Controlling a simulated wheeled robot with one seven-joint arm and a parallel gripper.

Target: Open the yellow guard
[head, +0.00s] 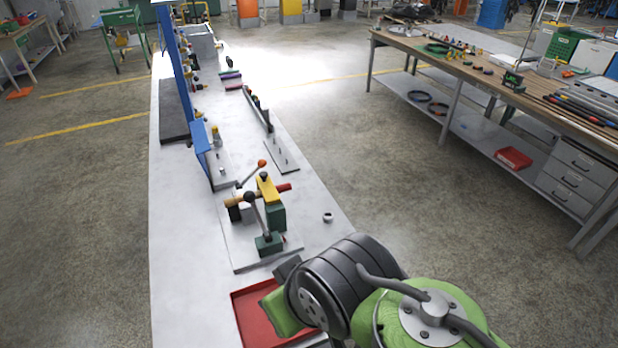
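The yellow guard (267,189) is a small yellow piece standing against the upper part of a green block (275,216) on a fixture. The fixture sits on a grey base plate (241,255) on the long white bench. A red rod end (284,188) sticks out to the right of the guard, and a tan rod end (235,201) to the left. A dark ball-ended lever (251,198) rises in front of it and partly hides that area. Whether the guard is closed cannot be told. My green and black arm is at the bottom, nearer than the fixture; my gripper's fingers are not visible.
An orange-knobbed lever (261,164) stands just behind the guard. A red tray (245,315) lies under my arm. A small metal ring (327,217) is right of the fixture. A blue panel (202,150) stands behind left. The bench's left side is clear.

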